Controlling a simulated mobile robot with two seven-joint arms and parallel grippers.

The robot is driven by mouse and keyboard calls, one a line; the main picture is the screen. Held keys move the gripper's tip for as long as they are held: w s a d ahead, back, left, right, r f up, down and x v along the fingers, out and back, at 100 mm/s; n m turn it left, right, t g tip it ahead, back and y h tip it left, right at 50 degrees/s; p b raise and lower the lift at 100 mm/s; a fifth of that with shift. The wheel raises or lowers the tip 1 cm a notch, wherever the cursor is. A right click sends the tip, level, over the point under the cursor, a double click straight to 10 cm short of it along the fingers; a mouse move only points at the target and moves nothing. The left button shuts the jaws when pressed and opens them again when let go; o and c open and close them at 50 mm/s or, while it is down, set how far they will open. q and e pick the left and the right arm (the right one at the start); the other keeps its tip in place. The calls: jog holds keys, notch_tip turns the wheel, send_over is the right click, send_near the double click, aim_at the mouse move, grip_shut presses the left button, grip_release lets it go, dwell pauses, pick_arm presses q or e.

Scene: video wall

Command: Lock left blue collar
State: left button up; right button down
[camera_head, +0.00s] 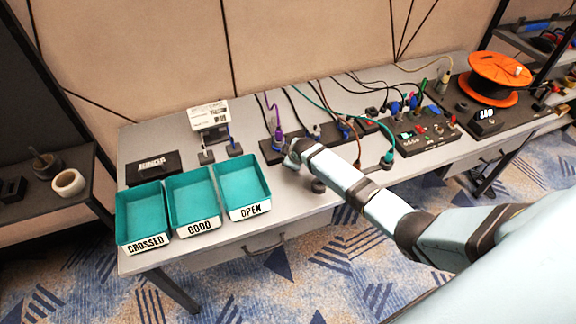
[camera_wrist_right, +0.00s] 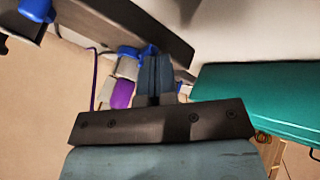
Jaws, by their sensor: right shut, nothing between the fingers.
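In the right wrist view a blue collar (camera_wrist_right: 130,52) sits on a grey connector beside a purple plug (camera_wrist_right: 122,93). My right gripper (camera_wrist_right: 155,62) is shut and empty, its fingertips close beside this collar; I cannot tell whether they touch. Another blue part (camera_wrist_right: 35,10) shows at the upper left corner. In the head view the purple plug (camera_head: 278,136) stands on the dark connector strip (camera_head: 270,152), just left of my right gripper (camera_head: 291,157). My wrist hides part of the strip. My left gripper is out of view.
Three teal trays stand left, labelled CROSSED (camera_head: 143,246), GOOD (camera_head: 201,227) and OPEN (camera_head: 249,211). A dark panel (camera_head: 425,135) with several plugs and cables lies right. An orange reel (camera_head: 498,78) stands at the far right. Cables hang behind the strip.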

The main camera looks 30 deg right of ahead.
jog(key=shift+d, duration=0.65)
jog(key=shift+a, duration=0.1)
jog(key=shift+w+f, duration=0.1)
jog(key=shift+s+d+p, duration=0.5)
jog(key=shift+s+d, duration=0.1)
